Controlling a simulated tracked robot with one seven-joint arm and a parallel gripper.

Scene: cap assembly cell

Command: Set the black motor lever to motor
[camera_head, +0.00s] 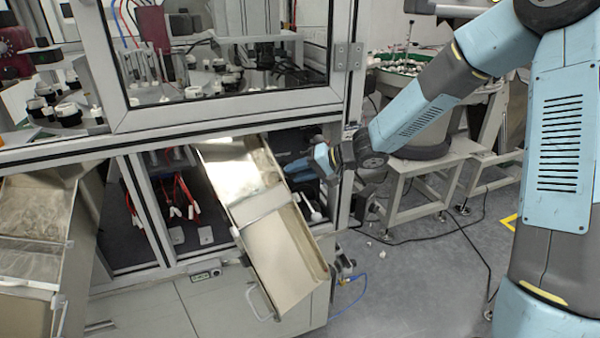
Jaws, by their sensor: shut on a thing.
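My arm comes in from the right, and its end reaches into the lower opening of the machine frame, to the right of the tilted metal chute (285,250). My gripper (297,169) shows only in part there, in shadow beside the chute's upper right edge. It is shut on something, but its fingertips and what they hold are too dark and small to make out. I cannot pick out the black motor lever or its setting.
A second metal chute (35,225) stands at the left. A glazed enclosure (225,60) is above the opening, with a frame post (345,110) close to my wrist. A bowl feeder (400,70) on a stand (425,165) is behind my arm. Cables cross the open floor (410,270).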

